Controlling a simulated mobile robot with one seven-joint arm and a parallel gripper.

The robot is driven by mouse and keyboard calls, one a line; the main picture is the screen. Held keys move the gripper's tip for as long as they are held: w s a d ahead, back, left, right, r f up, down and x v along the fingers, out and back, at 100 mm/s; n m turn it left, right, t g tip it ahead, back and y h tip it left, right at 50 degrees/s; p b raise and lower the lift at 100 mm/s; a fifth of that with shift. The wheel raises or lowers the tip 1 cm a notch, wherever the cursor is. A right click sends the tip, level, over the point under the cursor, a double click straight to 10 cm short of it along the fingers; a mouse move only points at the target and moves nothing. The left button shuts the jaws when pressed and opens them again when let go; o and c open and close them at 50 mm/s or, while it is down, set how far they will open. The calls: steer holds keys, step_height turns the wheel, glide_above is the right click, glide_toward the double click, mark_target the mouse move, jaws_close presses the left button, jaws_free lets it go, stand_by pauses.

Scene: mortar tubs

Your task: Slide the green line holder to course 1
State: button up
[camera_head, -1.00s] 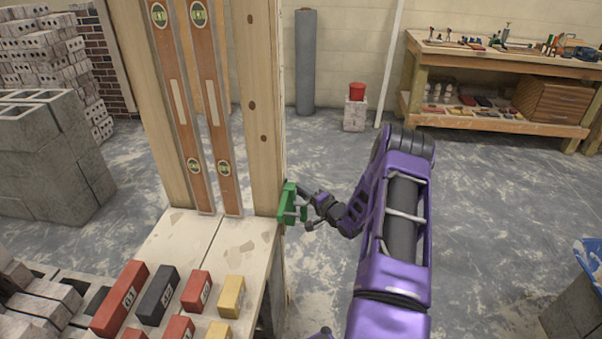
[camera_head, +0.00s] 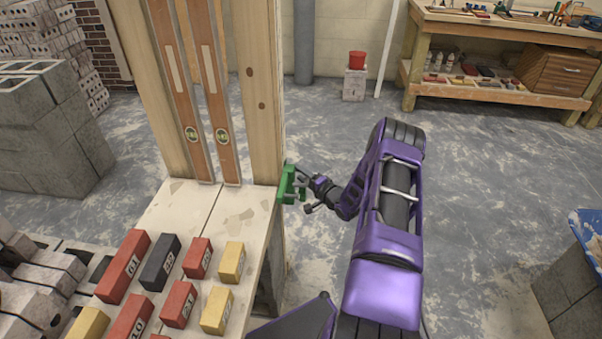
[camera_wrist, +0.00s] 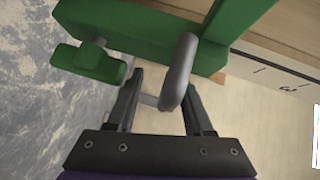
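The green line holder (camera_head: 287,184) sits against the right edge of the wooden post (camera_head: 262,110), low down near the bench top. In the wrist view its green body (camera_wrist: 150,32) crosses the top, with a green knob (camera_wrist: 88,62) at left and a grey rod handle (camera_wrist: 180,72) pointing toward me. My gripper (camera_head: 312,195) is just right of the holder; in the wrist view its fingers (camera_wrist: 163,92) are apart. The grey handle lies between them, nearer the right finger; I cannot tell if it touches. Marks "1" and another numeral (camera_wrist: 276,78) show on a pale strip.
Two brown spirit levels (camera_head: 198,100) lean against the post frame. The bench (camera_head: 190,205) carries several numbered red, black and yellow blocks (camera_head: 180,300). Grey blocks (camera_head: 50,130) are stacked at left. The floor (camera_head: 480,200) right of my arm is mostly clear.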

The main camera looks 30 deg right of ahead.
steer(key=p+v, duration=0.2)
steer(key=v, duration=1.5)
steer(key=shift+s, duration=0.25)
